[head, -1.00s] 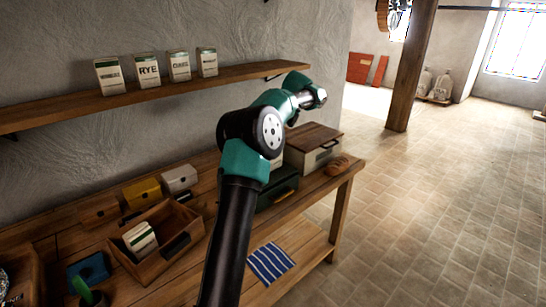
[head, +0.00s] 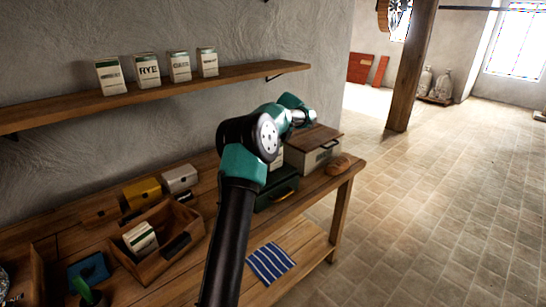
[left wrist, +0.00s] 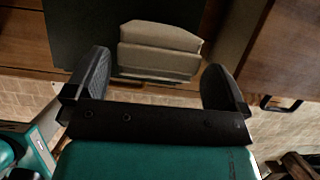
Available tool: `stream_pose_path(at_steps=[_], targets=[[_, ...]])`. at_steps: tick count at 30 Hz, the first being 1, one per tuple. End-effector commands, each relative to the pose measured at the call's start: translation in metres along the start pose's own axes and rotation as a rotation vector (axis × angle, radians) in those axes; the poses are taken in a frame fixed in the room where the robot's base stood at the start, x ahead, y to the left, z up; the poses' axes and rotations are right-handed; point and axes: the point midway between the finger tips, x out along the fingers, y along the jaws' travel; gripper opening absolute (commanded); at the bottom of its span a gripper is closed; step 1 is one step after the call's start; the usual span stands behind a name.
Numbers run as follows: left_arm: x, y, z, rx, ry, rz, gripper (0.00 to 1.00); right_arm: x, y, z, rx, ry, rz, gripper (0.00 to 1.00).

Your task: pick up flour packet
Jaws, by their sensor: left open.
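A pale packet (left wrist: 160,48) is in the left wrist view, in front of a dark green surface. Its printing cannot be made out. My left gripper (left wrist: 158,68) is open, with one finger to each side of the packet; whether they touch it cannot be told. In the head view, a small part of a pale packet (head: 277,161) shows behind my arm, above the dark green box (head: 279,189). My arm hides the rest, and the left fingertips are not visible there. My right gripper is in neither view.
A wooden crate (head: 185,250) holds another packet (head: 140,238). A wall shelf (head: 160,92) carries several packets. A striped cloth (head: 270,263) lies on the lower shelf.

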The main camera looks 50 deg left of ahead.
Motion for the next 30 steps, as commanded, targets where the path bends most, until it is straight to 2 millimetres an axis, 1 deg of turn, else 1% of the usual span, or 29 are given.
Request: stream_pose_path(at_steps=[6,9,11,26,30], targets=[[0.03,0.002,-0.003,0.002,0.001,0.003,1.0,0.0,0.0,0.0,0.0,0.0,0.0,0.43],[0.041,0.002,-0.003,0.0,0.0,0.002,1.0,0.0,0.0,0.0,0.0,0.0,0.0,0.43],[0.045,0.002,-0.003,0.0,0.0,0.001,1.0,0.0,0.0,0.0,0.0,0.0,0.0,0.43],[0.047,0.002,-0.003,-0.001,0.0,0.0,1.0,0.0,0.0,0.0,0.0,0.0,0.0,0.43],[0.047,0.002,-0.003,-0.001,0.0,0.0,0.88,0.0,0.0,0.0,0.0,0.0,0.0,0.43]])
